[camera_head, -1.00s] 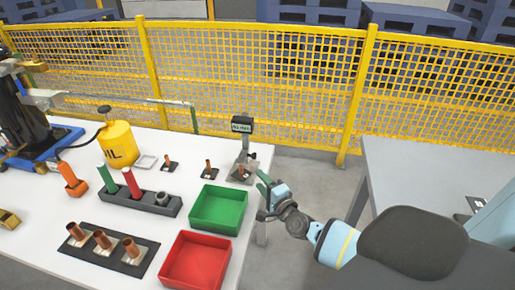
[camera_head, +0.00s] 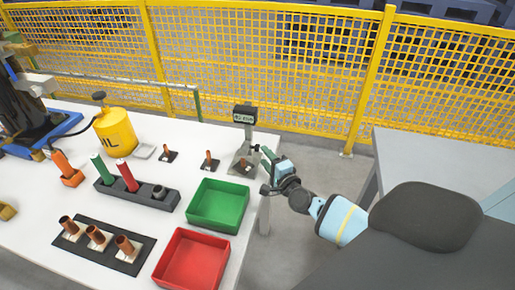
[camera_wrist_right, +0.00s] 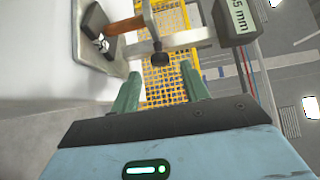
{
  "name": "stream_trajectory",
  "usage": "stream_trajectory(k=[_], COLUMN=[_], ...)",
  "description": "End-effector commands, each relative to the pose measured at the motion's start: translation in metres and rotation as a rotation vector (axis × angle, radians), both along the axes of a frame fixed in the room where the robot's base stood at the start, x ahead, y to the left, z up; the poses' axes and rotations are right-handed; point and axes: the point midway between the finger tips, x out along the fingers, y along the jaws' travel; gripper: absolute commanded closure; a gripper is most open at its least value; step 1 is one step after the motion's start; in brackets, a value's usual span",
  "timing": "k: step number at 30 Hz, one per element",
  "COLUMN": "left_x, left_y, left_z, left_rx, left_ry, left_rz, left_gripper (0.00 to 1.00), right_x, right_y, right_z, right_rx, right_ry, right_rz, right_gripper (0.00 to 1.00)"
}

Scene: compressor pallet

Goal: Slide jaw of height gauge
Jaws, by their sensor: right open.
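The height gauge stands at the table's back right corner, with a dark display head (camera_head: 245,114) on a post and a grey base (camera_head: 242,164). In the right wrist view its display (camera_wrist_right: 237,18) reads mm, and a grey jaw bar (camera_wrist_right: 188,39) carries a black knob (camera_wrist_right: 159,58). A copper-coloured piece (camera_wrist_right: 122,30) lies by the bar's left end. My right gripper (camera_head: 264,153) is open beside the gauge's right side. In the right wrist view its green fingers (camera_wrist_right: 160,90) point at the knob, which shows between and beyond the tips. My left gripper is not in view.
A green bin (camera_head: 218,226) and a red bin (camera_head: 190,284) sit along the table's right edge. Left are a black holder (camera_head: 135,195), a tray of copper parts (camera_head: 124,262) and a yellow oil can (camera_head: 115,133). A yellow mesh fence (camera_head: 230,70) stands behind.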

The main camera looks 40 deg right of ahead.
Motion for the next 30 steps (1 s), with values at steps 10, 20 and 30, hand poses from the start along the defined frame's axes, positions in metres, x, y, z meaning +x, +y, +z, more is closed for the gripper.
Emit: stream_trajectory(k=[10, 20, 30], left_x=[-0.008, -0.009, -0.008], left_y=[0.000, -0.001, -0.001], left_z=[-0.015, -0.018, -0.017], left_rx=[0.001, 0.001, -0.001], left_ry=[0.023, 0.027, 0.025], left_rz=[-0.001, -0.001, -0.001], left_gripper=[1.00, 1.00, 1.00], right_x=[0.045, 0.060, 0.060], right_y=[-0.004, -0.005, -0.005], right_z=[-0.002, -0.001, 0.000], right_rx=[0.000, 0.000, 0.000], right_ry=[0.001, 0.001, 0.001], right_rz=[-0.001, -0.001, -0.001], right_gripper=[0.54, 0.54, 0.69])
